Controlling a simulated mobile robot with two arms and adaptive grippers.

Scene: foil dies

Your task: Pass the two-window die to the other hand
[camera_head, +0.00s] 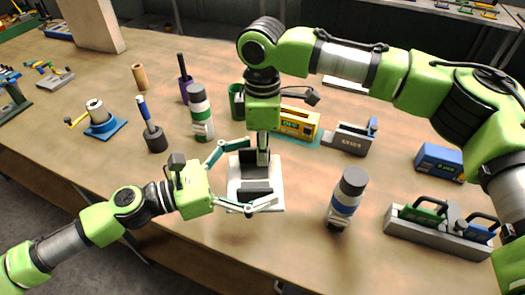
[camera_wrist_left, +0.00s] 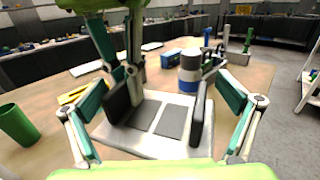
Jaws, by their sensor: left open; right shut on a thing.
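The two-window die (camera_head: 276,201) is a pale flat plate held above the middle of the table. In the left wrist view the plate (camera_wrist_left: 112,135) shows two dark grey rectangles side by side. My right gripper (camera_head: 262,150) comes down from above and is shut on the die's far edge; its fingers also show in the left wrist view (camera_wrist_left: 130,72). My left gripper (camera_head: 255,178) is open, one finger on each side of the die. Its black pads (camera_wrist_left: 158,110) stand apart; whether they touch the plate I cannot tell.
A blue-banded bottle (camera_head: 346,198) stands right of the die and a green-banded bottle (camera_head: 200,115) to its left. Behind are a green cup (camera_head: 236,101), a yellow device (camera_head: 299,122) and a grey holder (camera_head: 348,139). A grey rack (camera_head: 432,232) is at right. The front-left table is clear.

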